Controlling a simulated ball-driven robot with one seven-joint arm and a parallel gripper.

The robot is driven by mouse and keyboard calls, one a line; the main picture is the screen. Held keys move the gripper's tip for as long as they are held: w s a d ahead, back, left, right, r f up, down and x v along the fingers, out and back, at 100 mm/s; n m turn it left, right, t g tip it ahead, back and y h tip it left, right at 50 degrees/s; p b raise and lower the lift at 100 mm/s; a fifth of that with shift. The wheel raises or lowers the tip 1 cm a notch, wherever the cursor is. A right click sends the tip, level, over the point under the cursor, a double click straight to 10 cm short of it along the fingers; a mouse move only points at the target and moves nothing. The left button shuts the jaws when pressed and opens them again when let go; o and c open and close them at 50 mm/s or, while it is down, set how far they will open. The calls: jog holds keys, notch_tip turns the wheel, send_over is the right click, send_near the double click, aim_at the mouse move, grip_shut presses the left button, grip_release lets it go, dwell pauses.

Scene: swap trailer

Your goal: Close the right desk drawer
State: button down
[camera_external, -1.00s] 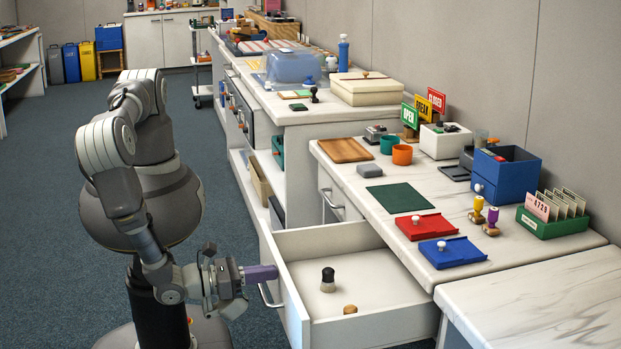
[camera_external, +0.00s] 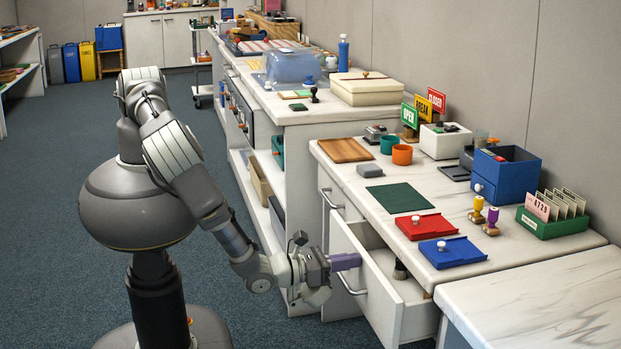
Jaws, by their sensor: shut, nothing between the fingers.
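The right desk drawer (camera_external: 358,258) is white with a metal bar handle (camera_external: 350,279). It stands partly open, with a gap behind its front panel. A dark-handled brush (camera_external: 400,270) stands inside, partly hidden by the desk top. My gripper (camera_external: 352,262) has purple fingers that are shut, with nothing between them. The fingertips are at the outer side of the drawer front, close to the handle. I cannot tell whether they touch the panel.
The desk top holds a red tray (camera_external: 428,227), a blue tray (camera_external: 453,252) and a green mat (camera_external: 389,198). Another closed drawer handle (camera_external: 330,199) lies to the left. A marble-topped cabinet (camera_external: 545,298) stands at the right. Blue carpet lies open on the left.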

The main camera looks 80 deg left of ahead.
jog(key=w+b, duration=0.1)
jog(key=w, duration=0.9)
jog(key=shift+r, duration=0.2)
